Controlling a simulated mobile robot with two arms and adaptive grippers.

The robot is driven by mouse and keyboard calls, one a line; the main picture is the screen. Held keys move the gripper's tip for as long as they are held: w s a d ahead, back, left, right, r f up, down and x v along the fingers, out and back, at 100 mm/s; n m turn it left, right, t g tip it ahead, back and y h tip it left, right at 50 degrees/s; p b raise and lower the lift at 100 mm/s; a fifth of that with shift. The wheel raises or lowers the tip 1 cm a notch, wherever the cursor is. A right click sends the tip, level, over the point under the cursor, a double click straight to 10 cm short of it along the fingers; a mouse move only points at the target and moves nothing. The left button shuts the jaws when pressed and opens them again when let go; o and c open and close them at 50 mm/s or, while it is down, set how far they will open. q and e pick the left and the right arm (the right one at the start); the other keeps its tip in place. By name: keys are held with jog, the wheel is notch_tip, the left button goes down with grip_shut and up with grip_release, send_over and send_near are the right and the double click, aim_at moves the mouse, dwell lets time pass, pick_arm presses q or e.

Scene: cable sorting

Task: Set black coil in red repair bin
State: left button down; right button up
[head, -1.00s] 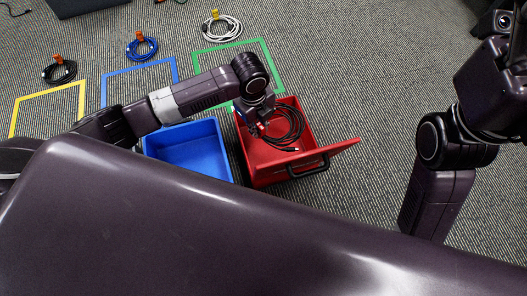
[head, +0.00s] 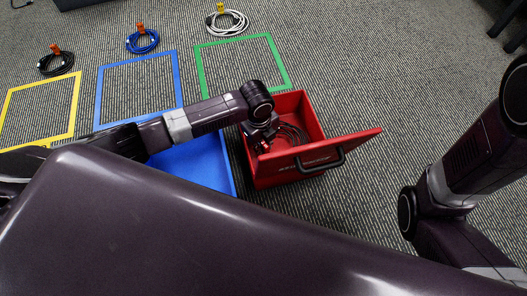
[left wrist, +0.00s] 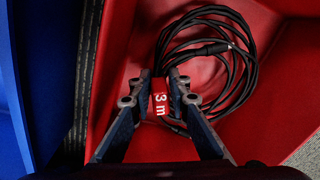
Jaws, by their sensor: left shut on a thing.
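The black coil (head: 292,135) lies down inside the red repair bin (head: 288,104), partly hidden by my left gripper (head: 264,146). In the left wrist view, the coil (left wrist: 247,62) has several loops spread over the red bin floor (left wrist: 145,22). A red tag (left wrist: 161,98) marked "3 m" is on the coil, and the fingers of my left gripper (left wrist: 160,88) are shut on it. Whether the coil rests fully on the floor, I cannot tell. My right arm shows at the right edge of the head view, but its gripper is out of view.
A blue bin (head: 205,165) stands left of the red bin. The red bin's front panel (head: 335,148) with a black handle leans outward. Behind are yellow, blue and green floor frames, with a black (head: 55,63), a blue (head: 143,41) and a white coil (head: 227,22). The floor at right is open.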

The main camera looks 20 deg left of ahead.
pick_arm(q)
notch_tip(320, 180, down, 3)
jog(key=shift+f+b, duration=0.1)
jog(key=shift+b, duration=0.75)
jog(key=c, duration=1.8)
grip_release()
